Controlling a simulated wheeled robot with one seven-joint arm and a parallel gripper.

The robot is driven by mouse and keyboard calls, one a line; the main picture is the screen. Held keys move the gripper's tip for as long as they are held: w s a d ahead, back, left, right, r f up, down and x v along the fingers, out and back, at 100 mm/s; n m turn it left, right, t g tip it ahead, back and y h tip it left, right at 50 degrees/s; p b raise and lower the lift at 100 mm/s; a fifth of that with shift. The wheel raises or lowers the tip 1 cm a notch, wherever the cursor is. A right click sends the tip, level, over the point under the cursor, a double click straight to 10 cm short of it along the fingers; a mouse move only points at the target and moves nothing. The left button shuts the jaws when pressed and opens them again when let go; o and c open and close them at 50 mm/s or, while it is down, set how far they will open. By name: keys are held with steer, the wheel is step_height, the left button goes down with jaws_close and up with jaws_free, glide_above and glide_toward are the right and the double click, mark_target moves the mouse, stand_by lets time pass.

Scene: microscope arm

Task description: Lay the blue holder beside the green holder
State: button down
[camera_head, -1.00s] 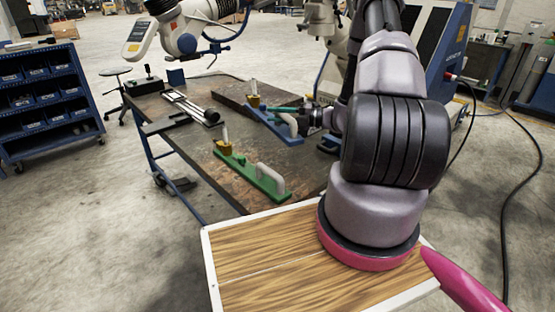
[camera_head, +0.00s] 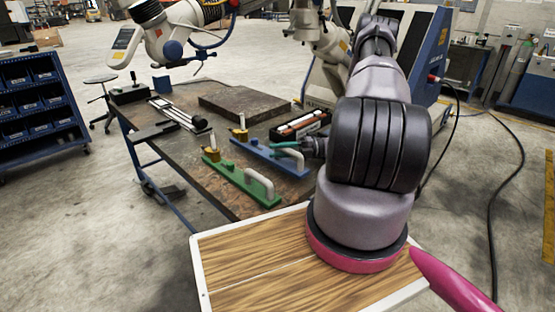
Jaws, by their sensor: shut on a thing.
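The blue holder (camera_head: 262,153) is a long blue bar with a brass-coloured fitting and pin at its far-left end and a pale handle (camera_head: 303,158) at its near-right end. It lies roughly parallel to the green holder (camera_head: 236,175), a small gap away on its right, far side. The green holder rests on the dark table, with a similar brass fitting and pale handle. My gripper (camera_head: 287,147) has teal fingers and is shut on the blue holder near its handle. My arm reaches in from the right. I cannot tell whether the blue holder touches the table.
A brown slab (camera_head: 246,103) and an open black box (camera_head: 301,125) lie behind the holders. A silver rail-like tool (camera_head: 178,113) is at the table's left. A large robot arm (camera_head: 178,40) stands behind. Bare table (camera_head: 185,150) shows left of the green holder.

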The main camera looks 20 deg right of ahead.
mark_target(278, 162)
steer(key=shift+f, duration=1.6)
steer(key=c, duration=0.6)
jaws_free()
